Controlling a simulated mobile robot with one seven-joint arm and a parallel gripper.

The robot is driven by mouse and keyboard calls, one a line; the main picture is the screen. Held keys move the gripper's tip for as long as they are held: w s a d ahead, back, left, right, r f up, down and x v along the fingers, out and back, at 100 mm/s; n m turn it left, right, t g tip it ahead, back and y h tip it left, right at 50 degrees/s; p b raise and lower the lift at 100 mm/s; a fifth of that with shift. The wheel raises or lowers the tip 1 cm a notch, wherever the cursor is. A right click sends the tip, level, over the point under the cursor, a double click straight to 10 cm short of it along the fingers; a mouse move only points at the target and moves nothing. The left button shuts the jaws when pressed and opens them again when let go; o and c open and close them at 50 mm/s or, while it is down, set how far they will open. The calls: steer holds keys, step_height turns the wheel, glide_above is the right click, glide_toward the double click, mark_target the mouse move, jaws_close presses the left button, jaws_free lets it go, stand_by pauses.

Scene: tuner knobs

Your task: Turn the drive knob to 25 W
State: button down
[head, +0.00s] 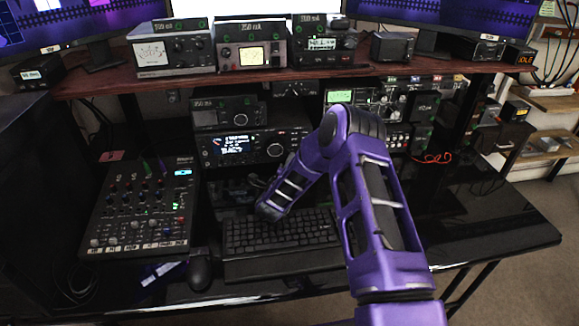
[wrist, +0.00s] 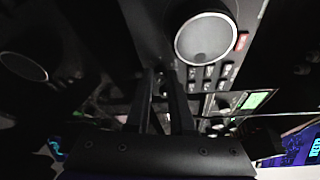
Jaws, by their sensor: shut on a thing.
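My gripper (wrist: 163,80) reaches up to a dark radio front panel in the wrist view. Its two dark fingers are close together and shut on a small dark knob, which is mostly hidden between the tips. I cannot read its label or setting. A large round silver-faced knob (wrist: 207,38) is just right of the fingertips, and a dark round knob (wrist: 22,65) is at the far left. In the head view my purple arm bends down over the keyboard toward the radio with a lit blue-white display (head: 233,146); the fingertips are not clear there.
Small buttons (wrist: 208,75) sit right of the fingers. In the head view, a mixer (head: 140,215) is at left, a keyboard (head: 280,232) and mouse (head: 200,270) in front. Several metered boxes (head: 250,55) stand on the shelf (head: 100,85). The right desk surface (head: 490,225) is mostly clear.

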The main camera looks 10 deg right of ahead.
stand_by(0.3)
steer(key=c, duration=0.8)
jaws_free()
steer(key=shift+s, duration=0.1)
steer(key=v, duration=1.7)
steer(key=shift+s+a+f, duration=0.15)
